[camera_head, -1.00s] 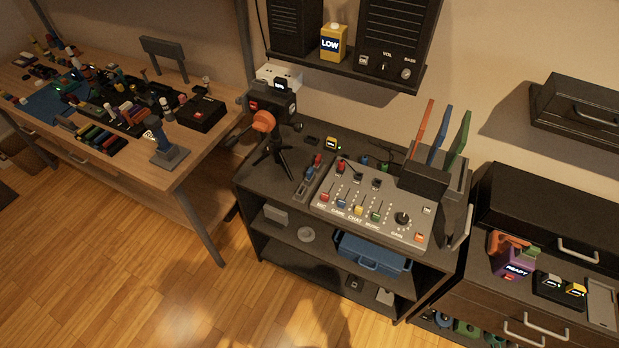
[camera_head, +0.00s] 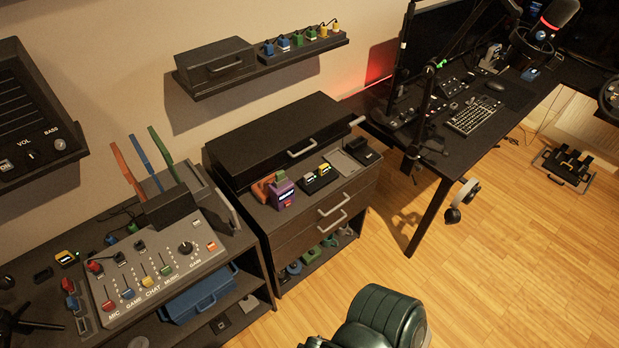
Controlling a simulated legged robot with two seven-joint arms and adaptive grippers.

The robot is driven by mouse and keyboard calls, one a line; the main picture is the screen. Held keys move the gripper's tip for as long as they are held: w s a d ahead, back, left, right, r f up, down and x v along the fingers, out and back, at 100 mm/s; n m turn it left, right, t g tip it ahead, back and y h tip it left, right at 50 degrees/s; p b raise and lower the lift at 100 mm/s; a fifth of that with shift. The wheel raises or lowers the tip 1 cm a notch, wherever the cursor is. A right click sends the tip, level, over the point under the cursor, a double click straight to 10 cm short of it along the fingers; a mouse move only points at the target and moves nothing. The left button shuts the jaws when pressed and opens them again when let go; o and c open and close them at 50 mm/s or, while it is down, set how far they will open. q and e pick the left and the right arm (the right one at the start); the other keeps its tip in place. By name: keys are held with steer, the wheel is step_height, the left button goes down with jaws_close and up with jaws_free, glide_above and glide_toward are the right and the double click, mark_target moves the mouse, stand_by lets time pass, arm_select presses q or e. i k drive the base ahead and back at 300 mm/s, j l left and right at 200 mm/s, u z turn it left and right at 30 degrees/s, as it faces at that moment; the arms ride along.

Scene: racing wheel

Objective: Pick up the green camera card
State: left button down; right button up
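I cannot tell for sure which thing is the green camera card. Small green items show in several places. One is a small green piece in the row of coloured pieces on the wall shelf (camera_head: 297,40). Others are green pieces (camera_head: 329,241) low in the drawer unit. On the unit's top are a purple block (camera_head: 282,193) with an orange part (camera_head: 262,188), and a black holder (camera_head: 318,182) with a white and a yellow piece. Neither of my grippers is in view.
A grey mixer panel (camera_head: 150,270) with sliders stands on the left cabinet, with red, blue and green upright panels (camera_head: 162,152) behind it. A black desk (camera_head: 465,150) with a keyboard is at the right. A dark green padded chair (camera_head: 380,318) stands at the bottom. Wooden floor between is clear.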

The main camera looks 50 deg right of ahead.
mark_target(280, 175)
steer(key=k+z, duration=0.1)
steer(key=z, duration=1.4)
steer(key=i+j+u, duration=0.1)
steer(key=i+u, duration=0.25)
steer(key=k, duration=0.05)
